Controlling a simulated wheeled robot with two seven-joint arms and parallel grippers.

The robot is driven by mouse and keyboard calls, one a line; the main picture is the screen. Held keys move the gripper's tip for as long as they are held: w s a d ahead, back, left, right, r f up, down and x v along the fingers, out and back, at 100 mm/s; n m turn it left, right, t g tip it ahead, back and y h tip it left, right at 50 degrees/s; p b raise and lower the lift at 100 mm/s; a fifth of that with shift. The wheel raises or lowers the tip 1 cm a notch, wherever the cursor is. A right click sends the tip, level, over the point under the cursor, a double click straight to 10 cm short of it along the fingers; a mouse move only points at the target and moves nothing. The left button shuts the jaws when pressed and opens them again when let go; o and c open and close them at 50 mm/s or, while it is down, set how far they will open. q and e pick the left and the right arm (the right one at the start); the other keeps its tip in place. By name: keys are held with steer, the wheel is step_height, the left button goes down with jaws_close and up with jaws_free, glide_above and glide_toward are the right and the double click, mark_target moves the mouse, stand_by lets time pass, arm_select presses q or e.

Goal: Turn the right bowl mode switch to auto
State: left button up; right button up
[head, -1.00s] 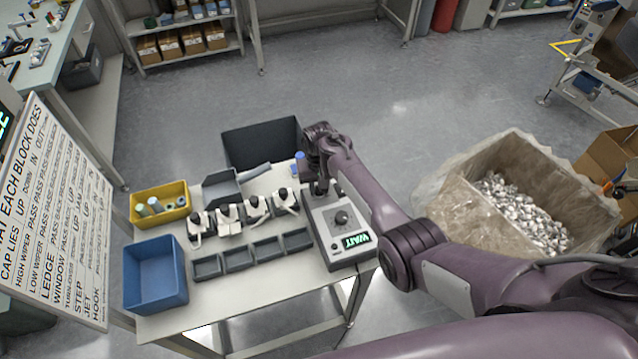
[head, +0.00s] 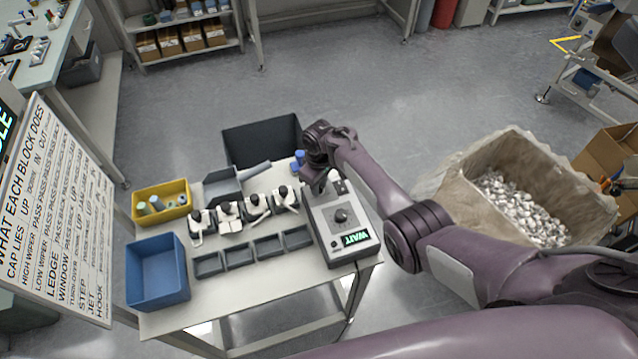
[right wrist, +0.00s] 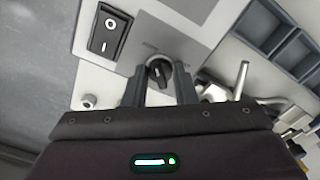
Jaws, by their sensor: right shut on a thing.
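The grey control box (head: 338,252) stands at the right end of the table, with a green-lit display reading WAIT and a dark round dial (head: 342,217). My right gripper (head: 318,183) is low at the far end of this box. In the right wrist view, a small black rotary switch (right wrist: 159,73) with a light pointer mark sits between the two fingertips of my right gripper (right wrist: 160,88). The fingers are shut on it, one on each side. Its position labels are too small to read. My left gripper is not in view.
A black rocker switch (right wrist: 108,32) is near the fingers. Several white fixtures with black knobs (head: 258,204) and small grey trays (head: 238,258) lie left of the box. A yellow bin (head: 163,208), a blue bin (head: 157,285) and a large black bin (head: 262,140) stand around them.

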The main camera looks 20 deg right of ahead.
stand_by(0.5)
steer(key=o, duration=1)
step_height(320, 180, up, 8)
steer(key=shift+f, duration=0.1)
